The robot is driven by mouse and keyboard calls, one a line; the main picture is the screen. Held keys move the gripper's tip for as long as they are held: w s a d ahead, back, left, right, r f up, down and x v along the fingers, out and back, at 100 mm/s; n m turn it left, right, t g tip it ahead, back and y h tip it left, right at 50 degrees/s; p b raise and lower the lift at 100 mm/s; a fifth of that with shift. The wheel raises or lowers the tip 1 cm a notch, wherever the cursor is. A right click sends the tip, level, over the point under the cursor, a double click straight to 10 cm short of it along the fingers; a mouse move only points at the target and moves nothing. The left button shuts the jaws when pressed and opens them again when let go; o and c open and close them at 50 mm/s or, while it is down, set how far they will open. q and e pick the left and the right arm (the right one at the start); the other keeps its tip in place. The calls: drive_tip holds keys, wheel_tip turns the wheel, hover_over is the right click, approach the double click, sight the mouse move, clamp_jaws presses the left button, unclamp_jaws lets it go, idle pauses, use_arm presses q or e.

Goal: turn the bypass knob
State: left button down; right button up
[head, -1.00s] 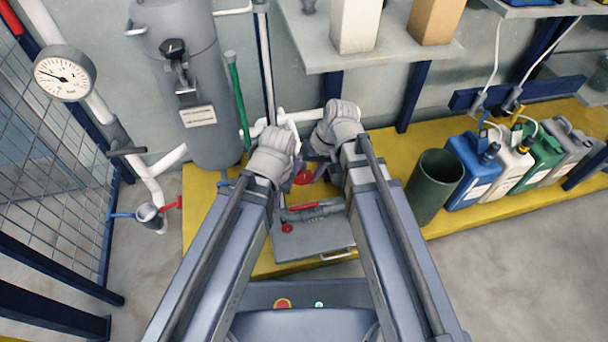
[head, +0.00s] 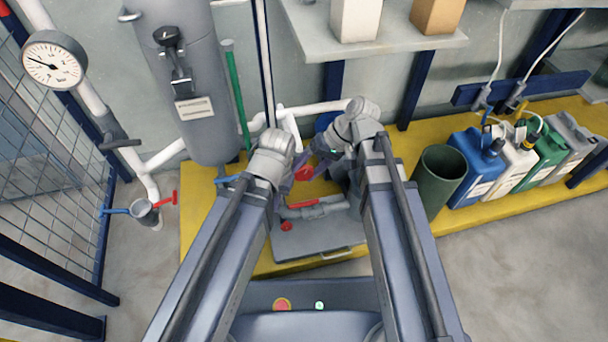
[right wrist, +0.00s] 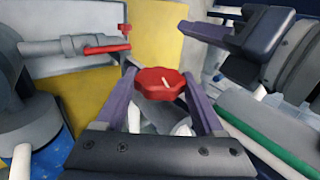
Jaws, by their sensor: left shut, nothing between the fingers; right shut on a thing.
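The red bypass knob (head: 304,174) has a scalloped rim. In the right wrist view the knob (right wrist: 160,83) sits between the two purple fingers of my right gripper (right wrist: 160,92), with a short white mark, slightly tilted, on its face. My right gripper (head: 314,168) is shut on the knob and comes from the right in the head view. My left gripper (head: 287,184) is shut and empty, left of and a little below the knob. It also shows at the upper right of the right wrist view (right wrist: 210,34), apart from the knob.
A grey tank (head: 195,95) and green pipe (head: 236,95) stand left. A dark green bin (head: 437,185) and several canisters stand right on the yellow platform (head: 408,152). A shelf (head: 400,48) overhangs behind.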

drive_tip(key=y+b, duration=0.2)
drive_tip(key=b, duration=0.1)
drive_tip(key=shift+d+f+g+y, duration=0.15)
drive_tip(key=shift+f+g+y, duration=0.15)
drive_tip(key=shift+f, duration=0.1)
drive_tip(key=shift+r+y+b, duration=0.2)
drive_tip(key=shift+y+b, duration=0.5)
drive_tip(key=shift+b, duration=0.3)
drive_tip(key=shift+r, duration=0.1)
drive_tip(key=o, duration=1.4)
drive_tip(key=shift+c, duration=0.2)
